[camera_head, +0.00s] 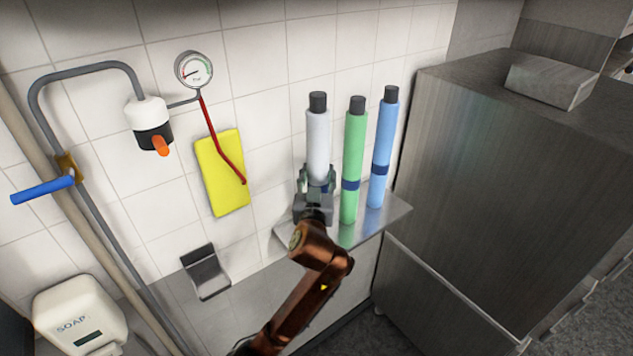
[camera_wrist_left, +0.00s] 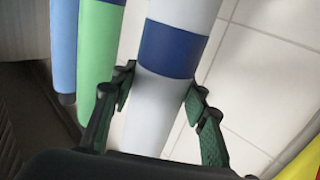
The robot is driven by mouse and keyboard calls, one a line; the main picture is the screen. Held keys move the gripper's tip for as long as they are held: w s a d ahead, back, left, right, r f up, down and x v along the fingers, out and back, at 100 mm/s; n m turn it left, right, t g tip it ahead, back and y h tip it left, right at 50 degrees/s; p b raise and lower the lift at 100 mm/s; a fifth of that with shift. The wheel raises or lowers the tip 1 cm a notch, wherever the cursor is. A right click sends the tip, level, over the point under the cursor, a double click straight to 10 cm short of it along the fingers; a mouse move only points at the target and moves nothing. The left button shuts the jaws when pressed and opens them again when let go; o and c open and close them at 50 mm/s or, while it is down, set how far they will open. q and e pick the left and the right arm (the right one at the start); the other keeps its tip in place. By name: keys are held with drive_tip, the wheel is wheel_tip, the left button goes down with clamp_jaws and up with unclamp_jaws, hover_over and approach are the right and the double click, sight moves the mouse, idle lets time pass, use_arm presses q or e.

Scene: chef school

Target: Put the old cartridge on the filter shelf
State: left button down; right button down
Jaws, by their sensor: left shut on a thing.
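A white cartridge (camera_head: 318,140) with a black cap stands roughly upright at the left end of the steel filter shelf (camera_head: 396,217). My left gripper (camera_head: 318,180) is shut around its lower part. In the left wrist view, the fingers (camera_wrist_left: 160,82) sit on both sides of the white cartridge (camera_wrist_left: 155,105), just below its dark blue band. The gripper hides the cartridge's lower end in the head view, so I cannot tell whether it touches the shelf. A green cartridge (camera_head: 354,150) and a blue cartridge (camera_head: 384,140) stand to its right on the shelf. My right gripper is not in view.
A filter housing (camera_head: 150,118) with an orange outlet hangs on a grey pipe at left. A soap dispenser (camera_head: 80,315) is lower left. A large steel cabinet (camera_head: 480,190) bounds the right.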

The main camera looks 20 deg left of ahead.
sight(316, 183)
use_arm(q)
drive_tip(key=shift+w+a+f, duration=0.1)
drive_tip(key=shift+a+f, duration=0.05)
drive_tip(key=shift+a, duration=0.05)
wheel_tip(316, 183, down, 3)
drive_tip(key=shift+a+r+p, duration=0.1)
drive_tip(key=shift+a+p, duration=0.05)
drive_tip(key=shift+p, duration=0.5)
drive_tip(key=shift+f, duration=0.4)
drive_tip(key=c, duration=1.1)
unclamp_jaws()
drive_tip(key=shift+f, duration=0.1)
drive_tip(key=shift+c, duration=0.2)
